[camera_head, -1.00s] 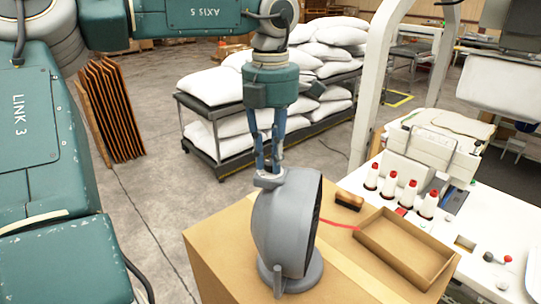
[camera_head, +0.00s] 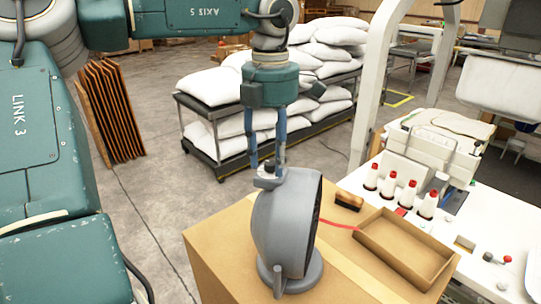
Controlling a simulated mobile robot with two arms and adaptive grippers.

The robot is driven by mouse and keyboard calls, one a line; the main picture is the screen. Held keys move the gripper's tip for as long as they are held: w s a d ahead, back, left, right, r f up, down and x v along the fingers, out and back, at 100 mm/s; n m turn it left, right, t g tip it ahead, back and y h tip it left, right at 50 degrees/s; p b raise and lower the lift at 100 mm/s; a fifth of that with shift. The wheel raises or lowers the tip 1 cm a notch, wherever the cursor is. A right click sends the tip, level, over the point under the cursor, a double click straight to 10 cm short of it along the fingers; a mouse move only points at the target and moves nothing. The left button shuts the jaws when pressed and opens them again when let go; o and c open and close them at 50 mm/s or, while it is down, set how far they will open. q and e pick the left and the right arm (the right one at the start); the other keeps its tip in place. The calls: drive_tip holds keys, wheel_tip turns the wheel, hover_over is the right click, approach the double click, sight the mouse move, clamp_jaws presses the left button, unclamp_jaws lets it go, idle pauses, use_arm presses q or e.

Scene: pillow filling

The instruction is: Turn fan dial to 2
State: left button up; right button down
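The grey fan (camera_head: 286,230) stands on a cardboard box (camera_head: 215,250), its front turned to the right. Its small dark dial (camera_head: 270,167) sits on a ledge at the top of the housing. My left gripper (camera_head: 267,168) points straight down over the dial. Its two blue fingers are spread, one on each side of the dial, with gaps showing between fingers and dial. The dial's number marks are too small to read. My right gripper is not in view.
A shallow cardboard tray (camera_head: 442,279), a brush (camera_head: 348,201) and a red strip (camera_head: 341,224) lie right of the fan. A white sewing machine table with thread cones (camera_head: 408,194) stands further right. A cart of white pillows (camera_head: 212,88) is behind.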

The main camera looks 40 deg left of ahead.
sight(271, 162)
use_arm(q)
wheel_tip(271, 162, up, 12)
idle(0.6)
drive_tip(key=shift+f, duration=0.1)
idle(0.4)
